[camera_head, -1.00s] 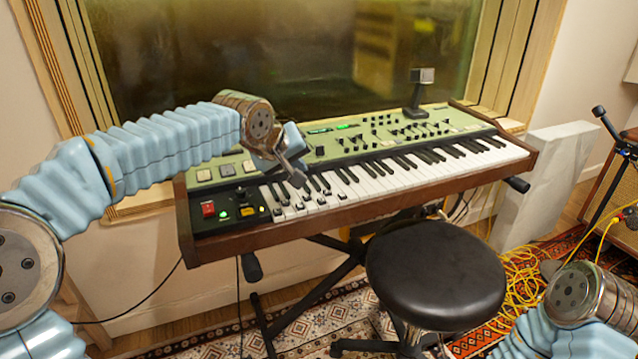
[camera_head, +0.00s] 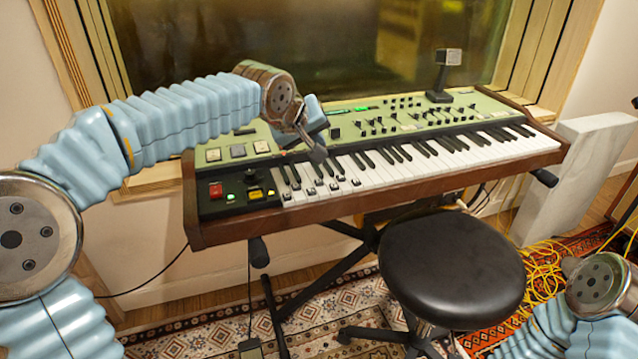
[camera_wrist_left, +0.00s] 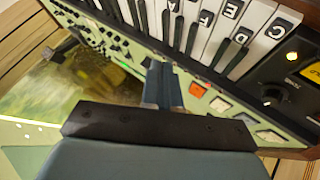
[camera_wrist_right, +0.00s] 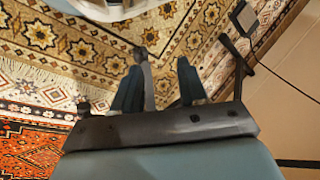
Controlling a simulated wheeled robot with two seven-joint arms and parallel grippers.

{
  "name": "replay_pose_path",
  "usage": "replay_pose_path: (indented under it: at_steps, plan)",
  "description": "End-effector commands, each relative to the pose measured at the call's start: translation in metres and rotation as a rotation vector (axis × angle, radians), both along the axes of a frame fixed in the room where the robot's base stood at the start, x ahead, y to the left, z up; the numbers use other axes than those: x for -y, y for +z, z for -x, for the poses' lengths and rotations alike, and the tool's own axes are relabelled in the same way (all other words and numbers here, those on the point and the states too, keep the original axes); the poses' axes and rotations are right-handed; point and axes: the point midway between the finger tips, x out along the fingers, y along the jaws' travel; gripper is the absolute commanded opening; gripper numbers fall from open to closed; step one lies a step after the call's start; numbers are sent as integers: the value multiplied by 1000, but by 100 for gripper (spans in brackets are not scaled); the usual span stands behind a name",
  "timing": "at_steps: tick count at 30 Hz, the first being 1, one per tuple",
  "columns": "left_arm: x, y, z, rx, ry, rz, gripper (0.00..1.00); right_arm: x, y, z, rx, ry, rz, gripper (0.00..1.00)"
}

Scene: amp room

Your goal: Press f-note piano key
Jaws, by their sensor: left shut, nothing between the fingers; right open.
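The piano is a green keyboard synthesizer (camera_head: 395,205) with a wooden case. Several white keys at its left end carry letter labels. My left gripper (camera_head: 318,154) is shut and empty over the rear of the labelled keys. It also shows in the left wrist view (camera_wrist_left: 162,70); contact with a key cannot be told. My right gripper (camera_wrist_right: 160,75) is open and empty above the rug.
A black round stool (camera_head: 452,265) stands before the keyboard's middle. Red, dark and yellow buttons (camera_head: 235,193) sit left of the keys. A small grey-topped device (camera_head: 447,60) stands at the back. Yellow cables (camera_head: 545,268) lie on the patterned rug (camera_head: 310,310).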

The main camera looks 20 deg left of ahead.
Motion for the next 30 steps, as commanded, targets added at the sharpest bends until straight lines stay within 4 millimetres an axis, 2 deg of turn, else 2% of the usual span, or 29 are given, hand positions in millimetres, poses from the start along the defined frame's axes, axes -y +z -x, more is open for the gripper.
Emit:
replay_pose_path:
  at_steps: [3,9,12,30]
  plan:
    - [0,-23,0,-1,0,0,0,0,-17,0,0,-2,1,43]
    - [0,-53,0,-1,0,0,0,2,-41,0,1,-7,5,43]
    - [0,-62,0,-1,-1,0,0,5,-49,-1,3,-12,8,43]
    - [0,-65,0,-1,-1,0,0,7,-51,-2,5,-16,12,43]
